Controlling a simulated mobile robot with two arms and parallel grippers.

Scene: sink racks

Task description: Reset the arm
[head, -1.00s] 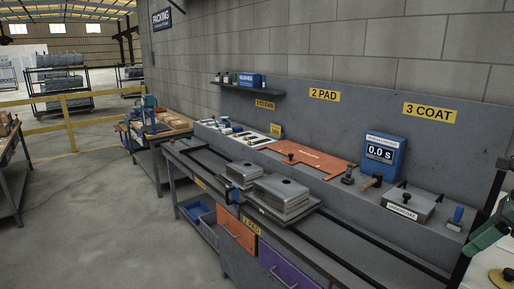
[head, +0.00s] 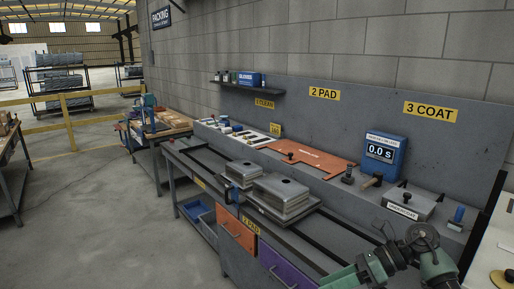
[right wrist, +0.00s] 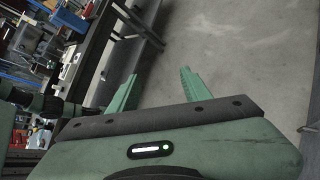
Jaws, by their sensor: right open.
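My right arm (head: 430,262) shows at the lower right of the head view, bent in front of the bench. Its forearm end runs off the bottom edge there. In the right wrist view my right gripper (right wrist: 157,84) has its two green fingers spread wide apart. Nothing is between them, only grey concrete floor beyond. My left gripper is not in view.
Open floor (head: 110,225) lies left of the bench.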

